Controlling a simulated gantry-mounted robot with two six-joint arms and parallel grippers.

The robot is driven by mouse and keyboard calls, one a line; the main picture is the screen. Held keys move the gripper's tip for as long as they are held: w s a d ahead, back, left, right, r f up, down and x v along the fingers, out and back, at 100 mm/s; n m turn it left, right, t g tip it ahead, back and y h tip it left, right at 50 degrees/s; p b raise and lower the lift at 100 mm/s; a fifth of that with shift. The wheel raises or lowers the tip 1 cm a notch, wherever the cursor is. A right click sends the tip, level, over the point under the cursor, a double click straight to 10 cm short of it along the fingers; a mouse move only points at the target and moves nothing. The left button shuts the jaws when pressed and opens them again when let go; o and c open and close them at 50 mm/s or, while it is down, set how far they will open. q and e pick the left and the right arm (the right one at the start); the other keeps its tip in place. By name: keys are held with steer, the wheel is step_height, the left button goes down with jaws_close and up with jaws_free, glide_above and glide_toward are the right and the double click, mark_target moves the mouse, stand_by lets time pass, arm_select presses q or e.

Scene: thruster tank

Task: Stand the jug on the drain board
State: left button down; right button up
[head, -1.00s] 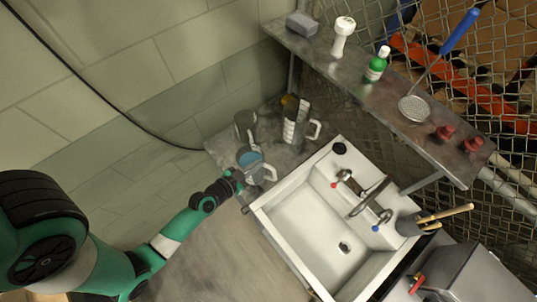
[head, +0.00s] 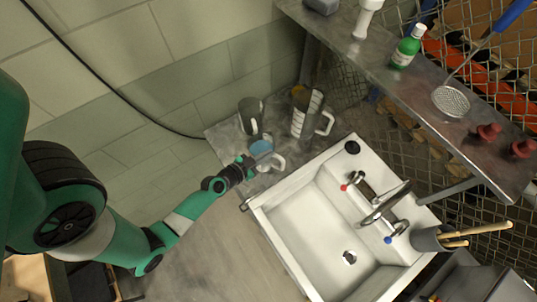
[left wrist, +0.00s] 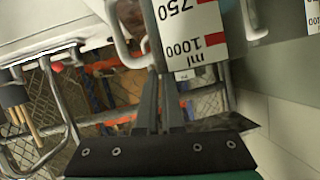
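Three jug-like vessels stand together on the grey counter (head: 222,134) left of the sink. One jug holds something blue (head: 262,147) and has a pale handle at its right. A clear jug with dark graduation marks (head: 299,122) is behind it, and a grey jug (head: 250,117) is at the left. My left gripper (head: 250,161) is at the near side of the blue-filled jug. In the left wrist view, its narrow, close-set fingers (left wrist: 161,78) overlap a label marked 750 and 1000 ml (left wrist: 188,25). Whether they grip anything is unclear. My right gripper is out of view.
The white sink (head: 315,222) with its tap (head: 385,203) lies to the right. A metal shelf (head: 420,100) above carries a green bottle (head: 406,47), a skimmer (head: 451,100) and red knobs (head: 488,132). A pot with wooden handles (head: 430,240) is by the sink.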

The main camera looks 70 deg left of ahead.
arm_select(q)
steer(key=c, duration=1.1)
jaws_free()
steer(key=shift+o, duration=0.2)
steer(key=b+v, duration=0.4)
steer(key=v, duration=0.8)
steer(key=shift+r, duration=0.1)
